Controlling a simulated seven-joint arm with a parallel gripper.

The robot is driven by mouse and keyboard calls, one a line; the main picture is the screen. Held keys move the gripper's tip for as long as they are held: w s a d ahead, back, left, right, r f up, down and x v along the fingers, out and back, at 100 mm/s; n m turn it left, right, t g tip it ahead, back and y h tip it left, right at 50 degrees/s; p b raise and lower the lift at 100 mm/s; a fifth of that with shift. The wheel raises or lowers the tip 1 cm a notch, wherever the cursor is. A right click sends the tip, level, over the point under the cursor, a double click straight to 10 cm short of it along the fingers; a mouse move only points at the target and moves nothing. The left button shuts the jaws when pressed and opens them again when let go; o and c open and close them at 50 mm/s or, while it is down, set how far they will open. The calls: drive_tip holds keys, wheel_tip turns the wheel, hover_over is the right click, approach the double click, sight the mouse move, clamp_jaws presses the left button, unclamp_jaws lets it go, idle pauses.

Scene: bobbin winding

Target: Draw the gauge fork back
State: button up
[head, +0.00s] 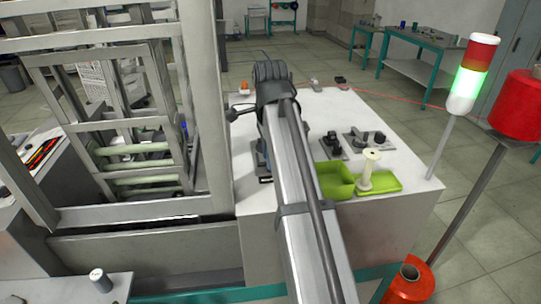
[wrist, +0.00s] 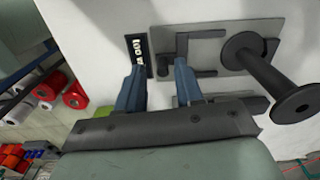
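In the wrist view, a dark angular bracket that looks like the gauge fork (wrist: 203,34) lies on a grey plate (wrist: 277,25). It is beside a black flanged bobbin (wrist: 268,72) that projects toward the camera. My gripper (wrist: 157,72) has two blue fingers spread apart, with bare white surface showing between them. The right fingertip is close to the bracket's left arm; I cannot tell whether they touch.
In the head view, green trays (head: 388,181), a pale spool (head: 368,168) and dark fixtures (head: 366,138) are right of my arm on the white bench (head: 395,222). A metal frame (head: 205,110) stands left.

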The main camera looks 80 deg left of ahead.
drive_tip(key=shift+r, duration=3.3)
